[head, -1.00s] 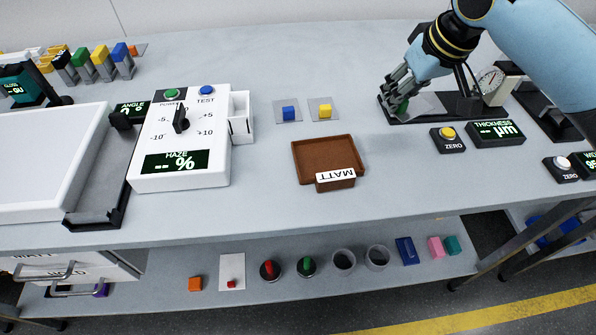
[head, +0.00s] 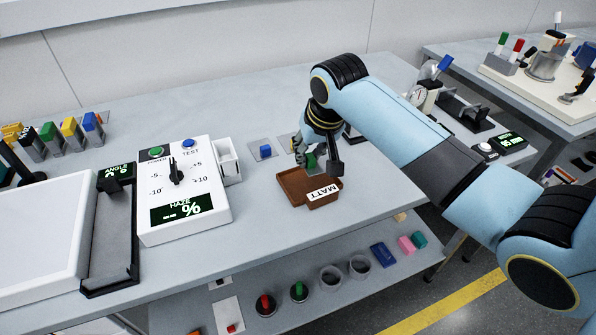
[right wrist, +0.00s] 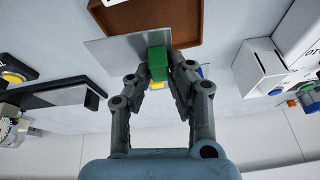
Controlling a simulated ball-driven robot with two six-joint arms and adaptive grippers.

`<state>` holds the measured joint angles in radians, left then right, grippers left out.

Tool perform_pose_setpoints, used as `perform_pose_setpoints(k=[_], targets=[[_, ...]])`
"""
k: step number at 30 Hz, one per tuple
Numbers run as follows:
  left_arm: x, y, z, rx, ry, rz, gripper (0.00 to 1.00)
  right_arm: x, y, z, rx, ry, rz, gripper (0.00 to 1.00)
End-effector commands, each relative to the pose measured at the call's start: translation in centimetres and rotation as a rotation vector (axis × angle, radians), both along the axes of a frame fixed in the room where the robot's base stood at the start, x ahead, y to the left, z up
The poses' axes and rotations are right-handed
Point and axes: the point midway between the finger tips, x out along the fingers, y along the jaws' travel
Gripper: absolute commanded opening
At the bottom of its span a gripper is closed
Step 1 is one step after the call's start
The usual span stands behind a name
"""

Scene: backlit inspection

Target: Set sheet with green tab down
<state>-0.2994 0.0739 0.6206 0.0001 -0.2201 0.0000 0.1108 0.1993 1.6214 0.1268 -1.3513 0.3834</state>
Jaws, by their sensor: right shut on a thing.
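My right gripper (head: 309,157) is shut on the green tab (right wrist: 158,63) of a thin grey sheet (right wrist: 112,48). The green tab also shows between the fingers in the head view (head: 311,162). In the right wrist view the sheet extends beyond the fingertips and overlaps the edge of a brown tray (right wrist: 187,22). In the head view the gripper is at the back edge of this tray (head: 294,188), which bears a white MATT label (head: 323,193). The sheet is mostly hidden there, and its height above the tray is unclear. My left gripper is not in view.
A haze meter (head: 183,190) with a white side holder (head: 229,160) stands left of the tray. A blue block (head: 265,150) sits on a small plate behind it; a yellow block (right wrist: 157,86) shows near the gripper. Bare bench lies in front of the tray.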

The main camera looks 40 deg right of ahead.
Motion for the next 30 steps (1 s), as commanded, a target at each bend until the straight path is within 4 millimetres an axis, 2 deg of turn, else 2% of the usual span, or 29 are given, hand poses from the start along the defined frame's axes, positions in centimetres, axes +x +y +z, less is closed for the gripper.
perform_pose_setpoints(k=[1,5,8,15,26,27,28,30], targets=[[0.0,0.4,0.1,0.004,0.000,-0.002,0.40,0.4,1.0,-0.5,0.004,0.001,0.000,0.00],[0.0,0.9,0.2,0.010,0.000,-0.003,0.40,1.1,2.1,-1.4,0.000,0.000,0.001,0.00],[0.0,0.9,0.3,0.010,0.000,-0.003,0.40,1.2,2.3,-2.1,-0.002,0.003,0.001,0.00],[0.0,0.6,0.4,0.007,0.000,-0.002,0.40,1.2,2.3,-5.4,-0.001,0.001,0.002,0.00],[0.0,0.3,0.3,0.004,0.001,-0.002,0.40,1.2,2.3,-5.8,-0.002,0.000,0.001,0.00],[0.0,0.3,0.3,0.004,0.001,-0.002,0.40,1.2,2.3,-5.8,-0.002,0.000,0.001,0.23],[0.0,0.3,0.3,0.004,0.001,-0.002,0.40,1.2,2.3,-5.8,-0.002,0.000,0.001,0.27],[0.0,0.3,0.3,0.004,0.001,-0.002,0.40,1.2,2.3,-5.8,-0.002,0.000,0.001,0.28]])
